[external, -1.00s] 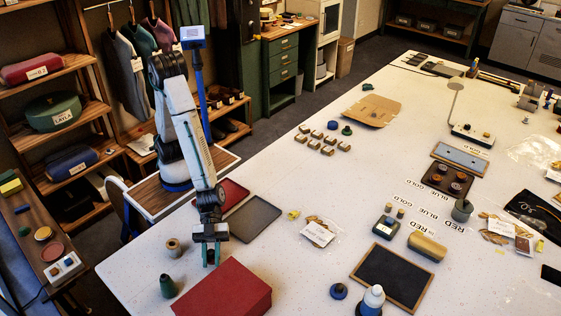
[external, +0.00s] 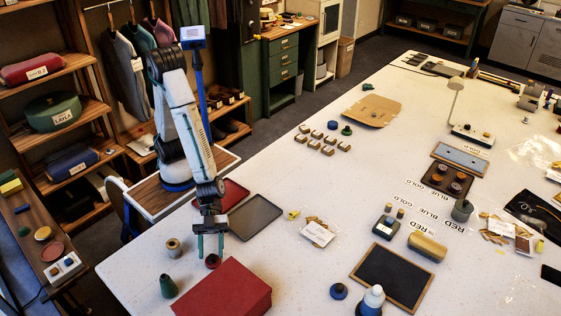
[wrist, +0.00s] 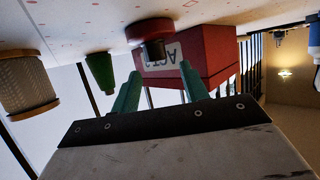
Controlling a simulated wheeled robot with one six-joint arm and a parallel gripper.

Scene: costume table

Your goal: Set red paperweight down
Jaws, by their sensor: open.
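The red paperweight (external: 213,261) is a small dark red round piece on the white table, beside the near-left red box (external: 225,290). In the wrist view, which looks upside down, the paperweight (wrist: 150,36) rests against the table surface just beyond my fingertips. My gripper (external: 210,250) is open, its two green fingers apart, pointing down. In the wrist view nothing is between the fingers of my gripper (wrist: 160,76), and they are clear of the paperweight.
A green cone (external: 168,286) and a thread spool (external: 173,248) stand left of the paperweight. A red tray (external: 234,193) and a grey tray (external: 255,217) lie behind my gripper. The table to the right of the red box is bare up to a blue round piece (external: 339,291).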

